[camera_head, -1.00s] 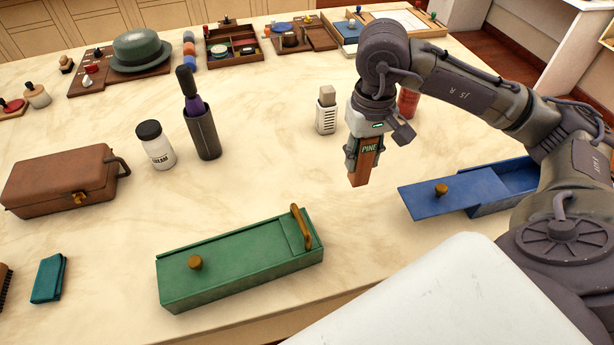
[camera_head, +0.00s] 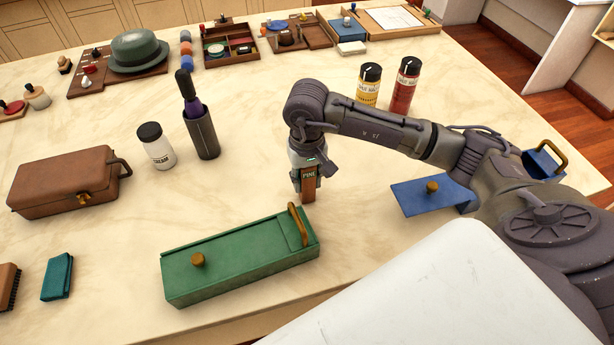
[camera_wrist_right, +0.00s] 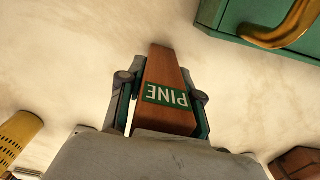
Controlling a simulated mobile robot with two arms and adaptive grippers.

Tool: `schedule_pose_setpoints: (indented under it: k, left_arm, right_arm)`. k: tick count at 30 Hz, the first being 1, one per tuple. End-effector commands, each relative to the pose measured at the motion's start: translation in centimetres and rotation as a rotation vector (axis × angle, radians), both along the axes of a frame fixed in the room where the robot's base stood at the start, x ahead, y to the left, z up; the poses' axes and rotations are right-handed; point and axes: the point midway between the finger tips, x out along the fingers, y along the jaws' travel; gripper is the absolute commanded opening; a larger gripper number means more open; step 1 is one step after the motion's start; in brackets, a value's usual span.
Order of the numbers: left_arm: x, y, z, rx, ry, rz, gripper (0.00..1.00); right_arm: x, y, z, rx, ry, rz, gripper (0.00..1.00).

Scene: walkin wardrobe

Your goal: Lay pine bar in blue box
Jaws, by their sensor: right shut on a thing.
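The pine bar (camera_head: 308,186) is a brown block with a green PINE label. It also shows in the right wrist view (camera_wrist_right: 165,75). My right gripper (camera_head: 306,178) is shut on it and holds it upright just behind the green box's handle end. The blue box (camera_head: 541,162) is at the right; its lid (camera_head: 428,196) with a brass knob sticks out to the left. My right arm hides the middle of the blue box, so I cannot see inside it. My left gripper is not in view.
A green box (camera_head: 240,259) with a brass knob and handle lies in front of my right gripper. A yellow can (camera_head: 368,86) and a red can (camera_head: 404,88) stand behind the arm. A brown case (camera_head: 66,182) is at the left. The marble tabletop between is clear.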

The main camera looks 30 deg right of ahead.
Motion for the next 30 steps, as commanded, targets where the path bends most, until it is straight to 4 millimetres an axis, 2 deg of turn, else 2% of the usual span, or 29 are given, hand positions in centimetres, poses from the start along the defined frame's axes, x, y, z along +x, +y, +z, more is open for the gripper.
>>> schedule_pose_setpoints:
  k: [8,9,13,23,26,30]
  left_arm:
    - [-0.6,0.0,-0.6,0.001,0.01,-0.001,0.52]
    - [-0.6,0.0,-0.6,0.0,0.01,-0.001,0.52]
    - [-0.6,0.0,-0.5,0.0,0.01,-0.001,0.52]
    - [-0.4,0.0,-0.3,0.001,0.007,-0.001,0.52]
    - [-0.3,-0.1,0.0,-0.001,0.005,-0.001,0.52]
    - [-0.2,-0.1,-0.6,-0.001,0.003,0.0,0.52]
  right_arm:
    - [0.0,0.0,-0.4,0.0,-0.001,0.0,0.0]
    - [0.0,0.0,-0.4,0.0,0.0,0.0,0.36]
    - [0.0,0.0,-0.2,0.0,0.0,0.0,0.58]
    - [0.0,0.0,-0.1,0.0,0.0,0.0,0.59]
    - [0.1,0.0,0.5,0.001,-0.002,0.0,0.59]
    - [0.1,0.0,2.8,0.0,-0.006,0.001,0.59]
